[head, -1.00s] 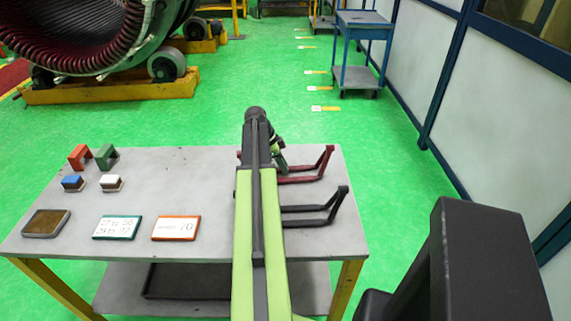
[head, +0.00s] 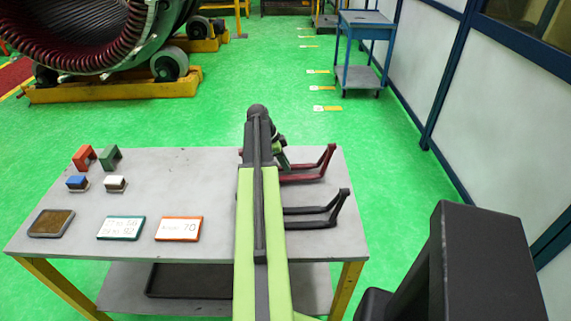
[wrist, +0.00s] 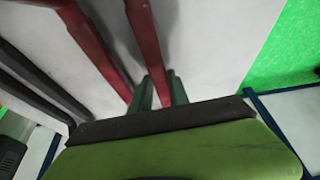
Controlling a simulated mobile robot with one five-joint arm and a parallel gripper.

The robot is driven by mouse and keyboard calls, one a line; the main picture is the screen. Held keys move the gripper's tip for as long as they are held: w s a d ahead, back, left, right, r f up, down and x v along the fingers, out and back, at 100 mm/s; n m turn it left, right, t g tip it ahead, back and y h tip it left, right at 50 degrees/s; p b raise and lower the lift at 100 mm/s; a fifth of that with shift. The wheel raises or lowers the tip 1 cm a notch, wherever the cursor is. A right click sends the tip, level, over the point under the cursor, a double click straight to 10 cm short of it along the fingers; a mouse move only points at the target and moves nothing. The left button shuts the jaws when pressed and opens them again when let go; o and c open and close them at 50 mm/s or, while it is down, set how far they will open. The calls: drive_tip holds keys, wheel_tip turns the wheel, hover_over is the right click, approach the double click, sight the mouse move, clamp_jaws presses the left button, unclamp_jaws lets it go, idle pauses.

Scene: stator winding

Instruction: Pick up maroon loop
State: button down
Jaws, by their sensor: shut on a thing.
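The maroon loop (head: 311,176) lies at the right end of the grey table in the head view, behind the black loop, with its bent end rising at the right. My arm hides part of it. My gripper (head: 283,165) is at its back bar, partly hidden behind my arm. In the wrist view the two green fingers of my gripper (wrist: 158,88) are shut on one bar of the maroon loop (wrist: 146,38). The loop still appears to be at table level; I cannot tell whether it touches.
A black loop (head: 312,217) lies in front on the table (head: 190,187). Red, green, blue and white blocks, a tan pad (head: 52,223) and two cards are at the left. A blue cart (head: 363,45) and a stator (head: 75,40) stand behind.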

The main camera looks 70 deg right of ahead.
drive_tip(key=r, duration=0.1)
drive_tip(key=r+p, duration=0.2)
drive_tip(key=shift+s+a+r, duration=0.25)
drive_tip(key=shift+s+a, duration=0.05)
drive_tip(key=shift+s, duration=0.05)
drive_tip(key=s+a+r+p, duration=0.5)
drive_tip(key=s+a+p, duration=0.1)
drive_tip(key=s, duration=0.2)
drive_tip(key=shift+s+a+r, duration=0.25)
drive_tip(key=shift+a+r, duration=0.1)
drive_tip(key=shift+r, duration=0.05)
